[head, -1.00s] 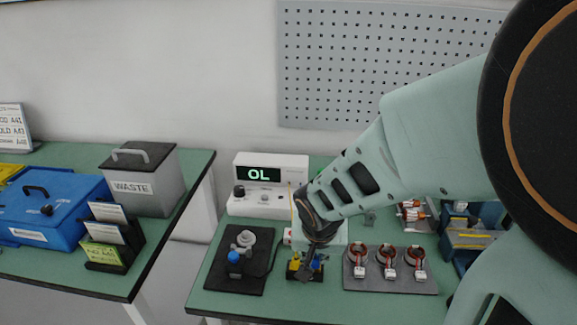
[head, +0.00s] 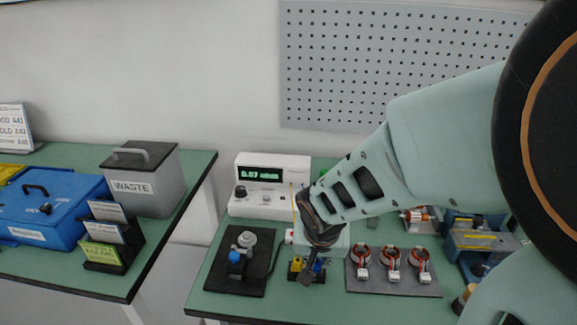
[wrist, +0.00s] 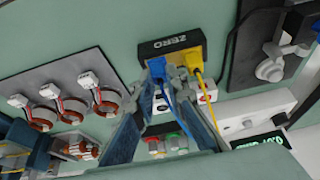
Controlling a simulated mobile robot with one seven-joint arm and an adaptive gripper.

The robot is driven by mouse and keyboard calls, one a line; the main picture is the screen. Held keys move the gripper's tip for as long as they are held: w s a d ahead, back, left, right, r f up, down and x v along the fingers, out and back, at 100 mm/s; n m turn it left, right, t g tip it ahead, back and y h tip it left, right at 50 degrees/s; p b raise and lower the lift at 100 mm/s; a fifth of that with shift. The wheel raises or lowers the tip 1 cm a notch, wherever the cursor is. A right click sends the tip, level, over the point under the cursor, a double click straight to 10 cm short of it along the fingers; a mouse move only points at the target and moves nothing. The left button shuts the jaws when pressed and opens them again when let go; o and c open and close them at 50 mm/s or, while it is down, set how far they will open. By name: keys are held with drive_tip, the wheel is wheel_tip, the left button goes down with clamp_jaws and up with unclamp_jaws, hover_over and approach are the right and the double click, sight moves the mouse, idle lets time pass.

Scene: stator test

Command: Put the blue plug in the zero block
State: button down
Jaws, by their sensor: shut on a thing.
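The black zero block (wrist: 172,43), labelled ZERO, lies on the green bench. It also shows in the head view (head: 293,277), partly behind my gripper. A yellow plug (wrist: 188,54) with a yellow lead sits in it. The blue plug (wrist: 157,67) with a blue lead is at the block beside the yellow one, apparently in the block, though its tip is hidden. My gripper (wrist: 160,80) is shut on the blue plug. In the head view my gripper (head: 312,272) is right over the block.
The white meter (head: 268,190) behind reads a small number near zero. A black plate with a knob and a blue-topped part (head: 236,268) lies left. A grey plate (head: 400,286) with three wound stators lies right. A waste bin (head: 145,185) and blue box (head: 50,210) stand on the left bench.

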drive_tip(key=c, duration=1.8)
unclamp_jaws()
drive_tip(key=shift+c, duration=0.2)
